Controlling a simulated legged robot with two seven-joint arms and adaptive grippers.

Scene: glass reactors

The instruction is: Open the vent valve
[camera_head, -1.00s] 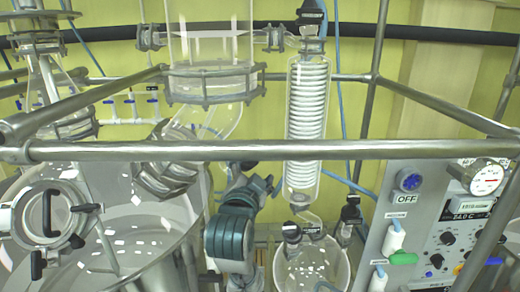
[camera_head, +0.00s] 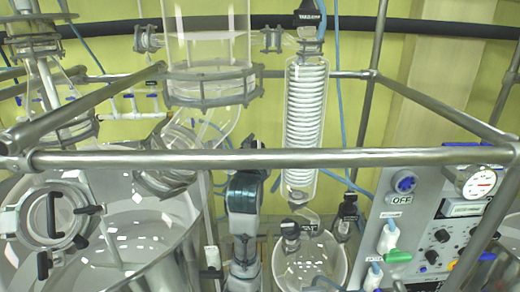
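I cannot tell for sure which fitting is the vent valve. A black-capped valve (camera_head: 308,14) sits on top of the glass coil condenser (camera_head: 302,118). Black-capped fittings (camera_head: 290,230) stand above the round receiving flask (camera_head: 310,268), and another black-capped fitting (camera_head: 348,206) stands to their right. Small blue-handled valves (camera_head: 131,98) line a white pipe on the back wall. My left gripper (camera_head: 249,158) is at the top of a dark teal arm, left of the condenser, mostly hidden behind the front rail. Its fingers cannot be made out. My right gripper is not seen.
A steel rail (camera_head: 270,158) crosses the front of the frame. A glass vessel with a clamped round port (camera_head: 52,216) stands at left. A large glass cylinder (camera_head: 208,50) hangs above. A control panel (camera_head: 445,225) with a gauge (camera_head: 478,181) stands at right.

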